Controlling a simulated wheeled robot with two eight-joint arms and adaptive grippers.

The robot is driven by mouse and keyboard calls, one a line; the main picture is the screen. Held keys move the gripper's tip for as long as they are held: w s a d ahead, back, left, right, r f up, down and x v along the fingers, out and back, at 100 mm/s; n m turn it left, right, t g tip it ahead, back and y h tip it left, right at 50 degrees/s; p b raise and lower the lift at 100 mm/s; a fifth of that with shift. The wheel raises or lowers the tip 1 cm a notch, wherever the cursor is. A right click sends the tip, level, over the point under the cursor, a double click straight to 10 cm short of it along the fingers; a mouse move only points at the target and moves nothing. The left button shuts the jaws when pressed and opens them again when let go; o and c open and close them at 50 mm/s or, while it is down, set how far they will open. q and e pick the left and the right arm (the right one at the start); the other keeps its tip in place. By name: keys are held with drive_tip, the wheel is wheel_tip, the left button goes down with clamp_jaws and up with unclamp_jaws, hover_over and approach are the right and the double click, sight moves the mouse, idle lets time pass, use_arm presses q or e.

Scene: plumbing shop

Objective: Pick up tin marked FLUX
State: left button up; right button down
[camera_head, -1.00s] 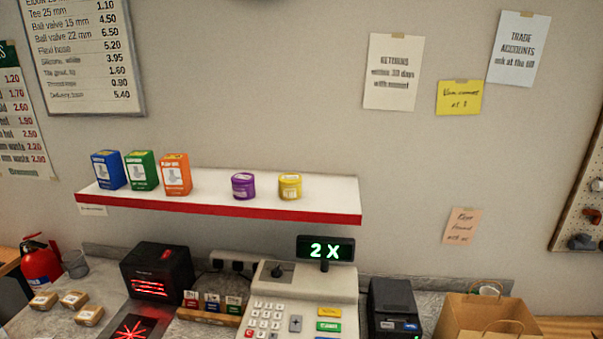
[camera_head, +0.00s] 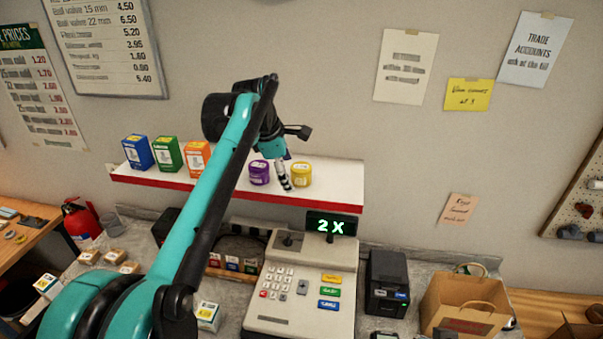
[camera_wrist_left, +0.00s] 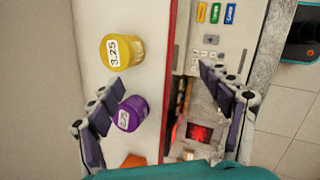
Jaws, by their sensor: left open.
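Two small round tins stand on the white shelf (camera_head: 335,183): a purple tin (camera_head: 259,176) and a yellow tin (camera_head: 301,177). I cannot read FLUX on either. My left gripper (camera_head: 284,178) is open and empty, its visible finger appearing between the two tins in the head view. In the left wrist view, the purple tin (camera_wrist_left: 139,105) lies just beside one finger of the open gripper (camera_wrist_left: 158,75). The yellow tin (camera_wrist_left: 122,52) is farther out, with a 3.25 label. My right gripper is not in view.
Blue (camera_head: 138,153), green (camera_head: 169,154) and orange (camera_head: 195,158) boxes stand left of the tins. Below the red-edged shelf are a till (camera_head: 300,300), its display (camera_head: 331,225), a black printer (camera_head: 387,282) and a paper bag (camera_head: 465,305). The shelf's right end is clear.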

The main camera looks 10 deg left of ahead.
sight(298, 168)
use_arm(q)
drive_tip(key=w+n, duration=0.4)
drive_tip(key=w, duration=0.1)
drive_tip(key=w+f+n, duration=0.1)
drive_tip(key=w+n, duration=0.2)
drive_tip(key=shift+w+a+f+g+h, duration=0.1)
drive_tip(key=shift+a+g+h, duration=0.05)
drive_tip(key=shift+g+h, duration=0.25)
drive_tip(key=shift+w+f, duration=0.1)
drive_tip(key=shift+w, duration=0.05)
drive_tip(key=shift+n, duration=0.3)
drive_tip(key=x, duration=0.7)
drive_tip(key=shift+w+f, duration=0.2)
drive_tip(key=shift+f, duration=0.1)
drive_tip(key=c, duration=1.4)
